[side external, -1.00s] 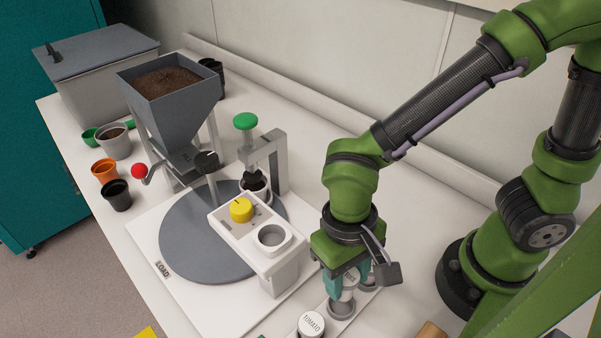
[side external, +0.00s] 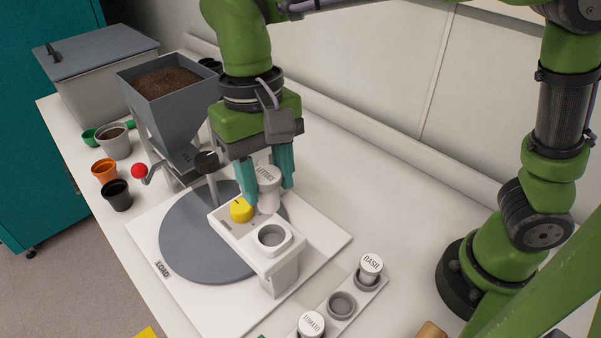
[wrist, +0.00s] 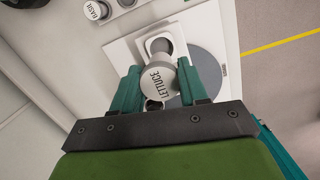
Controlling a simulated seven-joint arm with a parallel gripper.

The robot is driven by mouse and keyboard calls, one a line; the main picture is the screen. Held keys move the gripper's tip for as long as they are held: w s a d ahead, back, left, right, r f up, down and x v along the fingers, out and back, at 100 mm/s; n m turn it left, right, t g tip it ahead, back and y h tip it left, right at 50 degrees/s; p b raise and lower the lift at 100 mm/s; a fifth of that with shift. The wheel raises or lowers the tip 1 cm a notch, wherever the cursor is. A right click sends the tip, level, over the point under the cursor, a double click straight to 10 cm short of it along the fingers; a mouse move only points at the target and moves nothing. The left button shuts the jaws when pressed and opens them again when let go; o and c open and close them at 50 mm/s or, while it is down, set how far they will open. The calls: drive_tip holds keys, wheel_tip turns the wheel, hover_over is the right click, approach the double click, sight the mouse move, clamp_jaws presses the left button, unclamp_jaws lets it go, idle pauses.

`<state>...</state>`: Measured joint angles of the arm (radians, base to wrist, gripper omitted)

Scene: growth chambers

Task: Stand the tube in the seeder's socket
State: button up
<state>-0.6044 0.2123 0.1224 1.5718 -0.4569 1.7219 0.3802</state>
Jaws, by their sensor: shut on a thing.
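A white tube with a lid reading LETTUCE (side external: 267,186) is held upright between the teal fingers of my gripper (side external: 267,180). The tube also shows in the wrist view (wrist: 158,83), between the fingers (wrist: 160,92). The seeder (side external: 282,262) is a white block on the turntable's base plate, with a round grey socket (side external: 271,236) that looks empty and a yellow knob (side external: 241,210). In the side view the tube is above and behind the socket, clear of it. In the wrist view the tube's lid covers part of the socket area.
A rack (side external: 328,322) at the front holds a BASIL tube (side external: 370,270) and a TOMATO tube (side external: 311,324), with an empty hole between. A grey soil hopper (side external: 172,105), a dark turntable (side external: 185,240) and several small pots (side external: 117,194) stand to the left. The table behind the rack is clear.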

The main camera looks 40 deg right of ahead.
sight(269, 209)
drive_tip(key=shift+f, duration=3.15)
drive_tip(key=shift+f, duration=0.95)
drive_tip(key=o, duration=1.1)
drive_tip(key=shift+r, duration=4.3)
drive_tip(key=shift+w, duration=0.1)
